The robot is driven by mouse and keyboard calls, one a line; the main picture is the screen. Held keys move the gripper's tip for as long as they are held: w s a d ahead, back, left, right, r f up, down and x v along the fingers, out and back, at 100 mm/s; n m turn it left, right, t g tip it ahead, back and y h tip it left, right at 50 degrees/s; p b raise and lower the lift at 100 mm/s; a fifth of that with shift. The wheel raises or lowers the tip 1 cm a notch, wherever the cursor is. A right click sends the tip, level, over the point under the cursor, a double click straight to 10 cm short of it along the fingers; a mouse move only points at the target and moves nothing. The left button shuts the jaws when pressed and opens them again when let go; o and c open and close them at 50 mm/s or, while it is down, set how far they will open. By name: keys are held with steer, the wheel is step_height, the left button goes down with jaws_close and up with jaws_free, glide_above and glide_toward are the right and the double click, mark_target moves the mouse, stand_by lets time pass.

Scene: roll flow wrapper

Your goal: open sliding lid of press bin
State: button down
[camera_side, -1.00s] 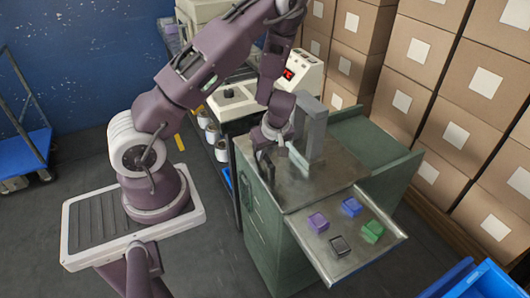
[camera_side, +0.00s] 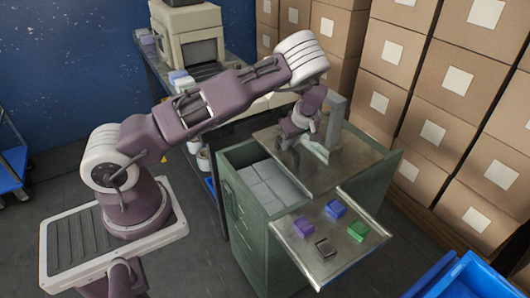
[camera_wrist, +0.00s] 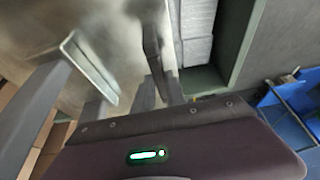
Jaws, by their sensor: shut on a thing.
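The press bin (camera_side: 235,213) is a green cabinet in the side view. Its grey metal sliding lid (camera_side: 318,176) lies toward the right, leaving the left part of the bin top open. Pale packs (camera_side: 268,184) show inside, and at the edge of the wrist view (camera_wrist: 197,22). The grip itself is mostly hidden by my fingers and blurred in the wrist view.
A front tray (camera_side: 350,252) carries purple (camera_side: 303,228), blue (camera_side: 335,208), green (camera_side: 329,231) and dark (camera_side: 325,247) blocks. Stacked cartons (camera_side: 440,120) line the right side. Blue crates (camera_side: 470,275) stand at lower right. A machine (camera_side: 187,48) stands at the back.

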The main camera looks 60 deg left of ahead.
glide_above(312, 149)
steer(key=shift+f, duration=0.1)
stand_by(0.4)
steer(key=shift+s, duration=0.1)
steer(key=c, duration=1.4)
jaws_free()
steer(key=shift+o, duration=0.2)
steer(key=v, duration=0.7)
